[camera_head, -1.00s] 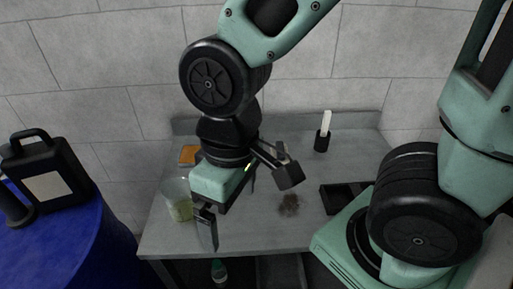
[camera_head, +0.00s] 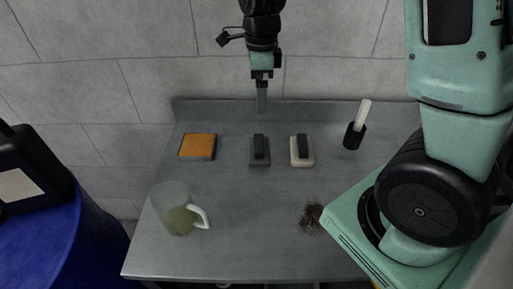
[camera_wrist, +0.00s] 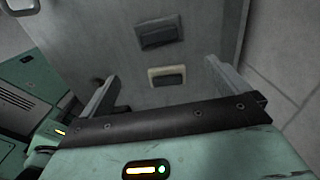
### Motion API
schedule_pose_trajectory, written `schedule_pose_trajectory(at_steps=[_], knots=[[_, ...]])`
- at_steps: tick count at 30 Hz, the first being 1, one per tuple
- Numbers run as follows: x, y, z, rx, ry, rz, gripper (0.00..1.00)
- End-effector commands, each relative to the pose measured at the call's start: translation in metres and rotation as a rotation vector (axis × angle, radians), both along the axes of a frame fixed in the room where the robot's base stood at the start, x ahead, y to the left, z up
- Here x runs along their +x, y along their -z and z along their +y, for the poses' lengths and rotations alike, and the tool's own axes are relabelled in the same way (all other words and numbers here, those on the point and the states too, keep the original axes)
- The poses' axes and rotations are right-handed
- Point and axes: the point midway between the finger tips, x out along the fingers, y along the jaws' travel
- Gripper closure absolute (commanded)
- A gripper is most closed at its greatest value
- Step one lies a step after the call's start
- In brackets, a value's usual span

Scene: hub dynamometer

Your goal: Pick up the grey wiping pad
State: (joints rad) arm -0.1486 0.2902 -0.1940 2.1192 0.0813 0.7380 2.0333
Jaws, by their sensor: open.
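The grey wiping pad (camera_head: 260,158), a dark grey block with a black handle on top, lies on the back middle of the metal bench. In the wrist view the grey pad (camera_wrist: 159,31) shows at the top, beyond my fingertips. My gripper (camera_head: 262,100) hangs above and behind the pad, apart from it, fingers pointing down. In the wrist view its two fingers stand wide apart with nothing between them touching. A white pad with a black handle (camera_head: 302,160) lies just right of the grey one; this white pad (camera_wrist: 153,78) appears nearer my fingers in the wrist view.
An orange sponge (camera_head: 197,146) lies to the left. A clear jug (camera_head: 172,204) with yellowish liquid stands front left. A black holder (camera_head: 354,137) with a white-handled tool stands back right. Dark debris (camera_head: 311,218) lies front right. The bench's front middle is clear.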

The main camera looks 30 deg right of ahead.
Motion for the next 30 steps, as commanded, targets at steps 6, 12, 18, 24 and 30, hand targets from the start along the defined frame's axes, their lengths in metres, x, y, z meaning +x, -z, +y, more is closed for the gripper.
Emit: schedule_pose_trajectory(at_steps=[6, 12, 18, 24, 30], knots=[[-0.002, 0.043, 0.0, 0.0, 0.002, 0.008, 0.0], [-0.002, 0.084, 0.0, 0.0, 0.001, 0.007, 0.0], [-0.002, 0.11, 0.001, 0.0, -0.002, 0.004, 0.0], [-0.002, 0.122, 0.001, 0.0, -0.001, 0.004, 0.0], [-0.003, 0.149, 0.002, 0.001, -0.001, 0.005, 0.0]])
